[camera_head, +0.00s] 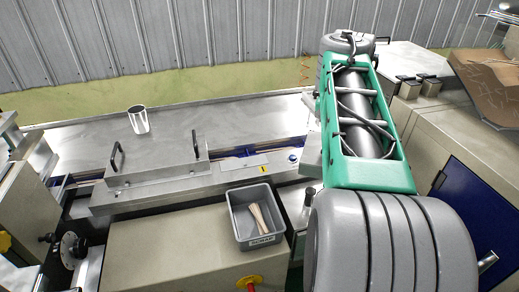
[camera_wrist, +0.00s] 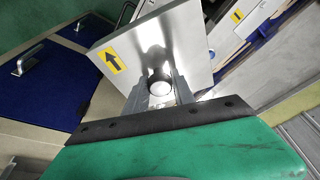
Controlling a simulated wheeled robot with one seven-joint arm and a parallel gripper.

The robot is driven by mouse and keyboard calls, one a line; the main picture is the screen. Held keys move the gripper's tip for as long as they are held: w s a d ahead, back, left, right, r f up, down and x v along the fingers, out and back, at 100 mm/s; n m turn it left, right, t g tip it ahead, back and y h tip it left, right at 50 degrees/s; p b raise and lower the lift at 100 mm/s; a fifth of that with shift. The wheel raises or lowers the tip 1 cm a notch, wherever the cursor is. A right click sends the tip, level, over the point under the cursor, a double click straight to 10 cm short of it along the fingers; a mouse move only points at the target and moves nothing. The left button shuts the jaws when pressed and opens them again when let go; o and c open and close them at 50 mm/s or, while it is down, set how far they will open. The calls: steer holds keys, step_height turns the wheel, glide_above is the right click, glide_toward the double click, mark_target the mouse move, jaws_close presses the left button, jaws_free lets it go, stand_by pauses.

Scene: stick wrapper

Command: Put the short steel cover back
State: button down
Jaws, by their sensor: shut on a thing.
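The short steel cover (camera_wrist: 197,58) is a flat, shiny plate with a yellow arrow label (camera_wrist: 111,60), tilted in the wrist view. My gripper (camera_wrist: 161,90) is shut on the round knob at the cover's middle. In the head view a grey part of the plate (camera_head: 312,148) shows just left of my green arm link, which hides the rest and my fingers. It appears to be above the right end of the machine bed. A yellow label (camera_head: 262,169) is on the bed left of it; a yellow label (camera_wrist: 237,14) also shows in the wrist view.
A longer steel cover (camera_head: 150,180) with two black handles lies on the bed at left. A grey scrap bin (camera_head: 240,228) with wooden sticks sits in front. A cardboard box (camera_head: 490,80) is at far right.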

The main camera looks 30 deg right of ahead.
steer(key=w+a+r+n+t+y, duration=0.1)
steer(key=w+a+n, duration=0.2)
steer(key=w+a, duration=0.6)
steer(key=w+a+r+n, duration=0.1)
steer(key=w+a+n, duration=0.2)
steer(key=w+a, duration=0.6)
steer(key=w+d+f+p, duration=0.3)
steer(key=w+f+p, duration=0.1)
steer(key=w+f, duration=0.6)
step_height(320, 180, down, 3)
steer(key=shift+w+r+n+p, duration=0.15)
steer(key=shift+w+n+p, duration=0.15)
steer(key=c, duration=1.1)
jaws_free()
steer(key=shift+f, duration=0.2)
steer(key=shift+o, duration=0.2)
